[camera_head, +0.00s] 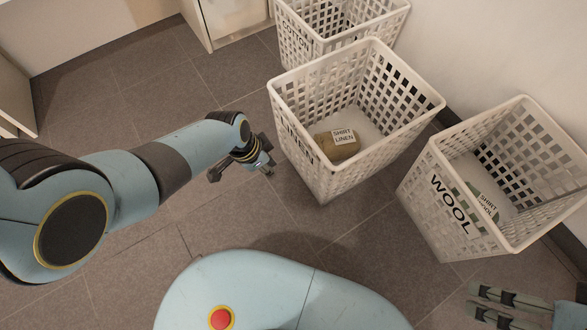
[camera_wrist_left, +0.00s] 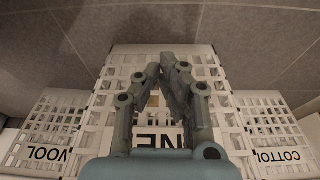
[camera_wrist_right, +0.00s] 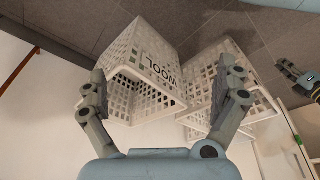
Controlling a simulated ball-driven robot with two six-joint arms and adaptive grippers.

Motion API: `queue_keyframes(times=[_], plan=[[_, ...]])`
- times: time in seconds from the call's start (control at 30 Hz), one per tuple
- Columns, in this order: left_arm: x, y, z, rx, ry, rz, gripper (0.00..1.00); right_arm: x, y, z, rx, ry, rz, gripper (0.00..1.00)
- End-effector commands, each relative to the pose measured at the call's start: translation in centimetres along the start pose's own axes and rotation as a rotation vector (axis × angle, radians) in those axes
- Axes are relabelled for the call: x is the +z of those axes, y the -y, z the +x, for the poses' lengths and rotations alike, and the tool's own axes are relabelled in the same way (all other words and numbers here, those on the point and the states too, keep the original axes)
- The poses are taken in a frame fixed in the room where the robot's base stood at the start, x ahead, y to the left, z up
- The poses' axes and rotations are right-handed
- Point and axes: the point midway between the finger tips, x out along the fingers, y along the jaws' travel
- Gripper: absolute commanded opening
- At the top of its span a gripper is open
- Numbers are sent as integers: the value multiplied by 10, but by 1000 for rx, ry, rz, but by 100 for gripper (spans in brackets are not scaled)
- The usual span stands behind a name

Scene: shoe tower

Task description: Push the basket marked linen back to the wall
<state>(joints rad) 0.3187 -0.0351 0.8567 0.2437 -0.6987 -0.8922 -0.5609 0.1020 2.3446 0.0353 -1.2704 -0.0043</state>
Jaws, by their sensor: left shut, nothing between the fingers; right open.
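The linen basket (camera_head: 297,140) is a white lattice basket in the middle of the head view, upright on the floor. A tan folded shirt (camera_head: 335,147) tagged "SHIRT LINEN" lies inside. It stands further out from the wall than the baskets on either side. My left gripper (camera_head: 266,168) is shut and empty, just left of the basket's front face. In the left wrist view the shut fingers (camera_wrist_left: 168,64) cover part of the black lettering on the basket (camera_wrist_left: 128,72); I cannot tell whether they touch it. My right gripper (camera_head: 472,301) is open and empty at lower right.
The wool basket (camera_head: 431,216) with a green-grey shirt (camera_head: 482,205) stands on the right. The cotton basket (camera_head: 335,30) stands behind. The white wall (camera_head: 500,45) runs along the upper right. A white cabinet (camera_head: 228,18) is at the top. Grey tiled floor (camera_head: 130,95) is clear at left.

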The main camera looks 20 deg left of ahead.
Motion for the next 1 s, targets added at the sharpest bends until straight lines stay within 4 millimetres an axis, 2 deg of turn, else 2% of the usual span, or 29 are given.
queue_keyframes(times=[0.23, 0.6, 1.0], plan=[[2, -1, 33, 4, 2, 2, 0, -15, 6, -1, -11, -104, 1, 100], [1, 0, 59, 1, 1, 2, 0, -20, 5, 48, 7, -359, 5, 100], [1, 0, 92, 1, 1, 2, 0, -9, 9, 73, 18, -638, -7, 100]])
